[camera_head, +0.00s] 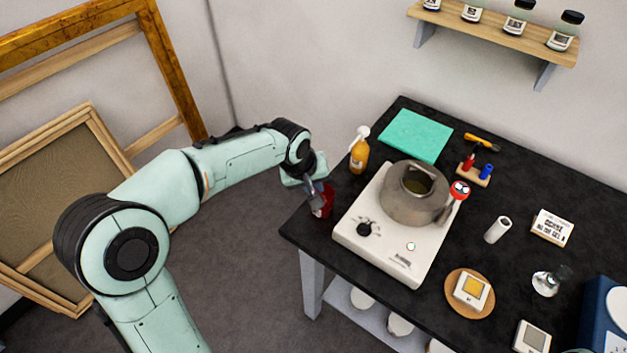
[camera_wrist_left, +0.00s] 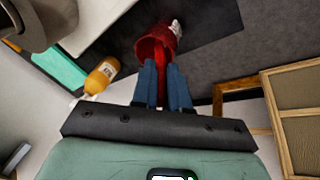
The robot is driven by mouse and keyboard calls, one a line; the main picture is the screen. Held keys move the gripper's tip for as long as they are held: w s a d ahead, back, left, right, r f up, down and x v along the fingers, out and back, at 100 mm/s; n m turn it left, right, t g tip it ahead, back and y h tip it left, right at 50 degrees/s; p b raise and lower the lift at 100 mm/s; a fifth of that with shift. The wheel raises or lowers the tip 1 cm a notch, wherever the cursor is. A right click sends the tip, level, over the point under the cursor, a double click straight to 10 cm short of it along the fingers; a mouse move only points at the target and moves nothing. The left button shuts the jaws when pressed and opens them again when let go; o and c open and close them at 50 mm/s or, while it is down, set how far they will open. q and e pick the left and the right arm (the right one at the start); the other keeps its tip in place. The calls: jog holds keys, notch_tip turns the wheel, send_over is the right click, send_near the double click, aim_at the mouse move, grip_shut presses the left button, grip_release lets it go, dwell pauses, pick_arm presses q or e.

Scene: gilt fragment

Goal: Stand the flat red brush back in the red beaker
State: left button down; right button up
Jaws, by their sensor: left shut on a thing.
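My left gripper (camera_head: 316,193) is at the left edge of the dark table, right at the red beaker (camera_head: 328,199). In the left wrist view my left gripper (camera_wrist_left: 163,75) is shut on a narrow red strip, the flat red brush (camera_wrist_left: 162,92), between its blue fingers. The brush runs from the fingers toward the red beaker (camera_wrist_left: 148,50), just beyond the fingertips. A small whitish piece (camera_wrist_left: 177,27) shows at the beaker's far side; I cannot tell whether it belongs to the brush. How deep the brush sits is hidden. My right gripper is out of view.
Near the beaker are an orange spray bottle (camera_head: 359,153) and a white hotplate (camera_head: 375,253) with a metal pot (camera_head: 405,208). A green mat (camera_head: 415,136) lies behind. The table edge (camera_head: 305,245) is close to the beaker. Wooden frames (camera_head: 93,130) lean at left.

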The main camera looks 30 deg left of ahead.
pick_arm(q)
jog(key=shift+f, duration=0.45)
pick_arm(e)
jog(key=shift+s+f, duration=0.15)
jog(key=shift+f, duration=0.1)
pick_arm(q)
jog(key=c, duration=1.1)
grip_release()
jog(key=shift+o, duration=0.2)
jog(key=s+b, duration=0.2)
jog(key=s, duration=0.1)
jog(key=shift+s+a, duration=0.15)
jog(key=shift+a, duration=0.05)
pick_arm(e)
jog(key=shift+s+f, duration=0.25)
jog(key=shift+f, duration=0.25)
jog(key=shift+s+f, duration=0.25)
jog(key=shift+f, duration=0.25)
